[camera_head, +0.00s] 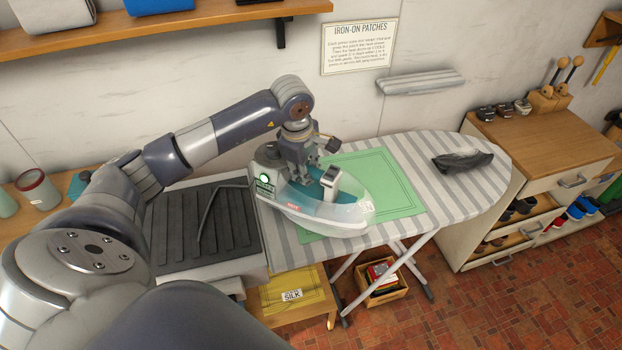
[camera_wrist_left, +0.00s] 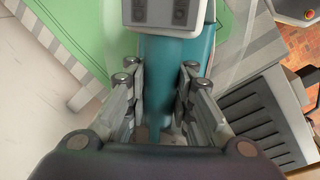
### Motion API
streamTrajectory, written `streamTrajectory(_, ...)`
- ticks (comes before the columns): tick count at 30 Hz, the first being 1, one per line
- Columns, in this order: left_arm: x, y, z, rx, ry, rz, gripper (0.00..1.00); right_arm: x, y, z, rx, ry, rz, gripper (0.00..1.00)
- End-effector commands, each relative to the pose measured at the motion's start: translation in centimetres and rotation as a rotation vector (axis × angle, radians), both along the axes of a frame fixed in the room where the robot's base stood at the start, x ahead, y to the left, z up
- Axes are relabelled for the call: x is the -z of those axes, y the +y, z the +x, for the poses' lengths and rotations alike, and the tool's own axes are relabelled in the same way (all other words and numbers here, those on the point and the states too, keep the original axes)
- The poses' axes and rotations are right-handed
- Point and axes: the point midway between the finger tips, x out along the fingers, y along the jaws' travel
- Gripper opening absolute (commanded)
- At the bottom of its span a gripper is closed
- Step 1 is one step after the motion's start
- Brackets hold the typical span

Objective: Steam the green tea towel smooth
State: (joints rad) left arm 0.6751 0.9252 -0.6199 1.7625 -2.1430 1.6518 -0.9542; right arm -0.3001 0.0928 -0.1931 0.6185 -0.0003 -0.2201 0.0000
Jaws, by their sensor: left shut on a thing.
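The green tea towel (camera_head: 385,185) lies flat on the striped ironing board (camera_head: 463,193), with a darker line near its border. The iron (camera_head: 325,211), pale and translucent with a teal handle, stands over the towel's left part and hides it there. My left gripper (camera_head: 308,180) is shut on the iron's handle from above. In the left wrist view the teal handle (camera_wrist_left: 175,85) runs between the two fingers, and the towel (camera_wrist_left: 60,45) shows beside it. I cannot tell whether the soleplate touches the towel. My right gripper is not in view.
A dark ribbed iron rest (camera_head: 180,228) is at the board's left end. A dark crumpled cloth (camera_head: 462,161) lies on the board's right end. A wooden-topped cabinet (camera_head: 550,140) stands right of the board. A small sleeve board (camera_head: 420,82) is on the wall behind.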

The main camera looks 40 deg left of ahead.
Motion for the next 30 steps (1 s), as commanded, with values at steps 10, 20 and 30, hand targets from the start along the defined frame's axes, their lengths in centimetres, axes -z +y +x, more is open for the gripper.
streamTrajectory(10,-4.1,1.1,0.0,-0.009,-0.01,-0.001,0.0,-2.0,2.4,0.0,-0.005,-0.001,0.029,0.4)
streamTrajectory(20,-5.0,1.5,-0.1,-0.012,-0.009,-0.001,0.0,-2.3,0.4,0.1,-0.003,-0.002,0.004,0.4)
streamTrajectory(30,-5.0,1.5,-0.1,-0.012,-0.009,-0.002,0.0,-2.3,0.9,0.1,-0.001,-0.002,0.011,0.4)
